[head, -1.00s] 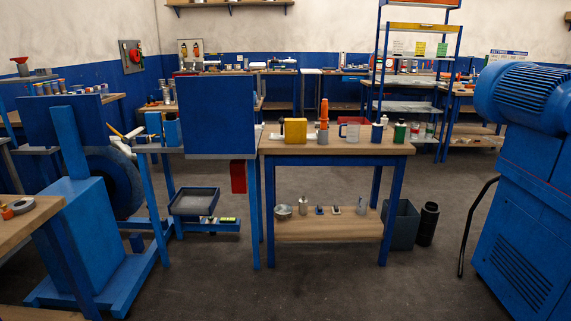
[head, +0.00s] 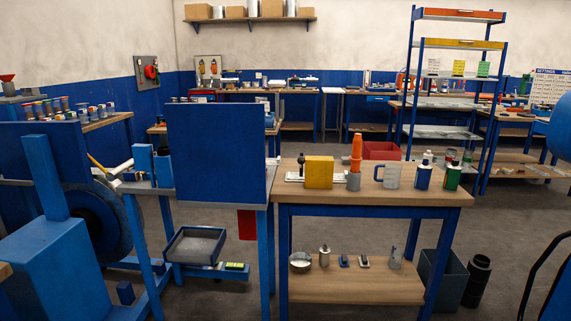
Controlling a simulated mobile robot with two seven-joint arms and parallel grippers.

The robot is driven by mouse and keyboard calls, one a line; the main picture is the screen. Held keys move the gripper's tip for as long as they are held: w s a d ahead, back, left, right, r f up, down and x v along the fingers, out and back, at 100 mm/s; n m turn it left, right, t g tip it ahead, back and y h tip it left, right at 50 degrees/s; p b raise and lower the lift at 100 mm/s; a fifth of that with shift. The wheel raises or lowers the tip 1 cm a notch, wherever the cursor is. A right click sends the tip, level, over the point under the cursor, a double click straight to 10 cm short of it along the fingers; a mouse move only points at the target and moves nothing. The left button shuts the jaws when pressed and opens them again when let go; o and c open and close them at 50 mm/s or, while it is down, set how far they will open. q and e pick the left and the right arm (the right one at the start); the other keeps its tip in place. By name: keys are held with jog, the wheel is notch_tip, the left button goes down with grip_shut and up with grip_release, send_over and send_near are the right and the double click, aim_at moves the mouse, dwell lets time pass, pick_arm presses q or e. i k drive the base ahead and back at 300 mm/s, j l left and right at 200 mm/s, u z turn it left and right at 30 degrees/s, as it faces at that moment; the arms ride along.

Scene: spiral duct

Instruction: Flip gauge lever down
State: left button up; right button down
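No part that I can surely tell as the gauge lever shows in the head view. On the wooden workbench (head: 425,192) a yellow block (head: 319,172) stands on a pale flat plate, with a small dark upright piece (head: 301,162) just left of it. I cannot tell whether these belong to a gauge. A grey panel with a red round part (head: 151,71) hangs on the back left wall; its details are too small to read. Neither of my grippers is in view.
A large blue panel (head: 217,150) stands left of the workbench. An orange cone-shaped thing (head: 356,150), a clear mug (head: 391,175) and cans stand on the bench. A blue wheel machine (head: 50,255) is at left. A dark bin (head: 447,277) stands at right. Grey floor lies between.

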aim_at(301, 161)
jog(key=i+l+u, duration=0.7)
jog(key=i, duration=0.2)
jog(key=i+l+u, duration=0.55)
jog(key=l, duration=0.4)
jog(key=i+l+u, duration=0.2)
jog(key=l, duration=0.3)
jog(key=k, duration=0.1)
